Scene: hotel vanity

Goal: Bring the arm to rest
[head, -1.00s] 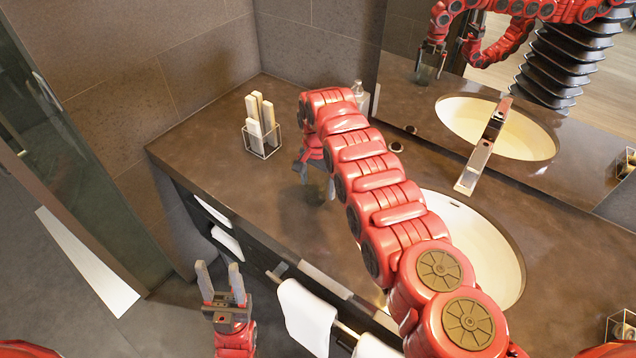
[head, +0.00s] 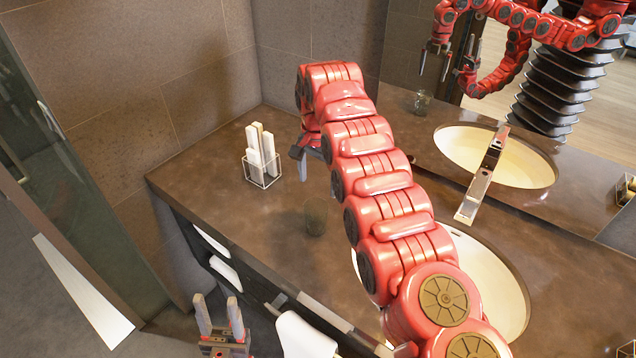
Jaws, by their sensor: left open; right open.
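My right arm reaches over the counter, and its gripper (head: 304,166) hangs above the counter, pointing down and partly hidden by its own wrist. It is open and empty. A small dark see-through glass (head: 316,216) stands upright on the counter, apart from and below the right gripper. My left gripper (head: 219,316) is low at the bottom of the view, in front of the counter, fingers up, open and empty.
A wire holder (head: 263,172) with upright pale packets stands on the brown counter (head: 215,155) near the back corner. A basin (head: 490,275) and tap (head: 480,180) are at the right. White towels (head: 302,338) hang at the counter's front. A mirror (head: 400,80) backs the counter.

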